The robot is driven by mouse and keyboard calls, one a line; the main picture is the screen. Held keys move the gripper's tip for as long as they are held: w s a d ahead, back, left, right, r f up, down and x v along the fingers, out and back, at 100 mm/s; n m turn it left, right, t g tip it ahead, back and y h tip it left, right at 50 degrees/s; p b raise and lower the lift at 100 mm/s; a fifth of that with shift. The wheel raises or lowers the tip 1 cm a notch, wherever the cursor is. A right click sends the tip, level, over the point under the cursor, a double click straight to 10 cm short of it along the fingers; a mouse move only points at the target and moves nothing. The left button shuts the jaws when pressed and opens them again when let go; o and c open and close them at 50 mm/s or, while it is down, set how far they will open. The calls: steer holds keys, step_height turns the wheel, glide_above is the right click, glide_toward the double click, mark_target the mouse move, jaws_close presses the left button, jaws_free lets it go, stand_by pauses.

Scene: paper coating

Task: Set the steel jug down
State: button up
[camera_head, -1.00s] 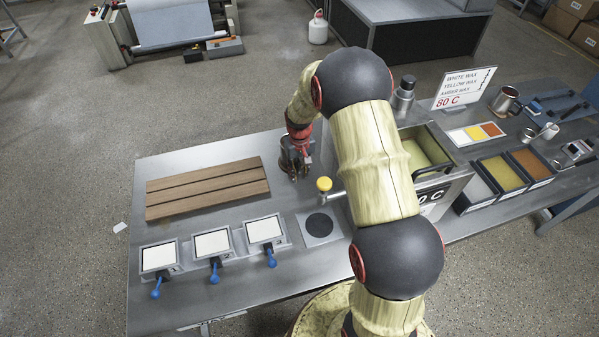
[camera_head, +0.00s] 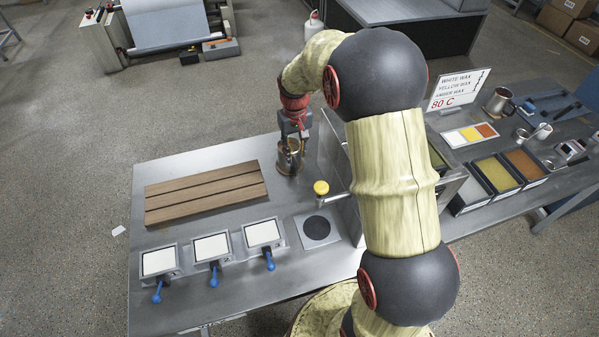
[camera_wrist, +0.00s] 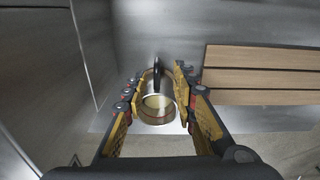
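The steel jug (camera_head: 289,161) stands upright on the metal table, just right of the slatted wooden rack. In the wrist view the jug (camera_wrist: 158,108) shows from above, with a round rim, a pale inside and a dark handle beyond it. My gripper (camera_head: 291,146) is directly above and around the jug in the head view and partly hides it. In the wrist view my gripper's fingers (camera_wrist: 164,72) are spread on either side of the jug with visible gaps, and do not seem to press on it.
The wooden rack (camera_head: 205,192) lies left of the jug. A yellow knob (camera_head: 321,187) and a dark round pad (camera_head: 316,227) are nearer. Several white panels with blue handles line the front. A metal wall (camera_wrist: 45,75) stands close beside the jug. Another jug (camera_head: 501,101) stands far right.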

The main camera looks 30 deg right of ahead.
steer(key=s+a+r+t, duration=0.1)
steer(key=s+a+r, duration=0.3)
steer(key=s+r, duration=0.3)
steer(key=s+a+r+t, duration=0.2)
steer(key=s+a+r, duration=0.2)
steer(key=r, duration=0.6)
steer(key=s+a+r+t, duration=0.1)
steer(key=s+a+r, duration=0.1)
steer(key=s, duration=0.6)
steer(key=s+a+r+n+t, duration=0.1)
steer(key=s+a+r, duration=0.1)
steer(key=s, duration=0.6)
steer(key=shift+s+a+n, duration=0.3)
steer(key=shift+s+a, duration=0.1)
steer(key=shift+a, duration=0.1)
step_height(320, 180, down, 4)
steer(key=b, duration=0.4)
steer(key=shift+f, duration=0.1)
